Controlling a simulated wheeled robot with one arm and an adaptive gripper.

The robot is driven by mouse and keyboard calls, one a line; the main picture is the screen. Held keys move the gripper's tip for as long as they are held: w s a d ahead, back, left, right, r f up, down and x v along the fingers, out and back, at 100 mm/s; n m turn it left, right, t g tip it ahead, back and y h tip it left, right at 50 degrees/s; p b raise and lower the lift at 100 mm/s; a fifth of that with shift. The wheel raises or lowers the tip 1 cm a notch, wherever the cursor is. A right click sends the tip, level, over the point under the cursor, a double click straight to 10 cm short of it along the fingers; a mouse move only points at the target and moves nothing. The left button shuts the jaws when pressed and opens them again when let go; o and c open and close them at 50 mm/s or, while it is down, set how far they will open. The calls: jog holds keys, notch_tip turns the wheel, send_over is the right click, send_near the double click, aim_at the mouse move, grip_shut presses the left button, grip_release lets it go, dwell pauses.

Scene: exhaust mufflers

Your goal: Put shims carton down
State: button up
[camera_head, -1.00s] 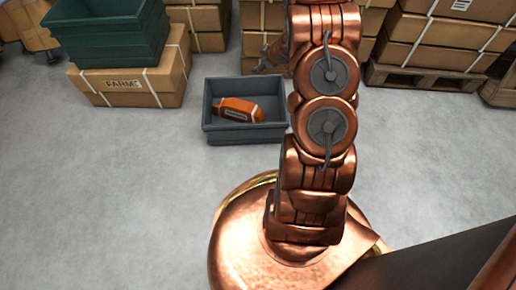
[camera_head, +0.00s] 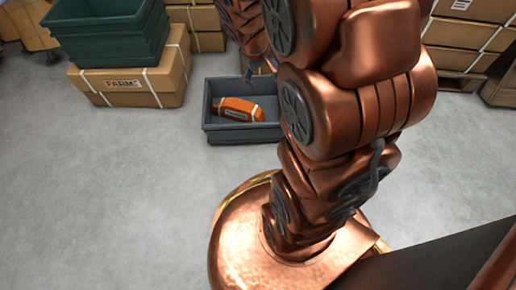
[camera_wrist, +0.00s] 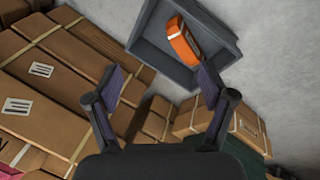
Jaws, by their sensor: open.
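An orange strapped piece with a pale label (camera_head: 238,108) lies in a grey open bin (camera_head: 243,134) on the floor; I cannot read whether it is the shims carton. In the wrist view the orange piece (camera_wrist: 183,43) rests inside the bin (camera_wrist: 222,72), beyond my fingertips. My gripper (camera_wrist: 160,76) is open, with nothing between its fingers, and apart from the piece. In the head view my gripper is mostly hidden by my arm, near the bin's back right corner.
Stacked brown cartons (camera_wrist: 62,85) stand close to my gripper. Dark green crates (camera_head: 110,40) sit on a carton marked FARM (camera_head: 130,83) left of the bin. More cartons on a pallet (camera_head: 455,80) stand at right. The floor (camera_head: 120,190) in front is clear.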

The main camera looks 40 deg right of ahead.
jog(key=s+a+r+g+y, duration=0.1)
jog(key=s+a+r+g, duration=0.1)
jog(key=s+a, duration=0.6)
jog(key=s+a+r+g+y, duration=0.2)
jog(key=s+a, duration=0.7)
jog(key=s, duration=0.4)
jog(key=shift+r, duration=0.3)
jog(key=shift+r, duration=0.1)
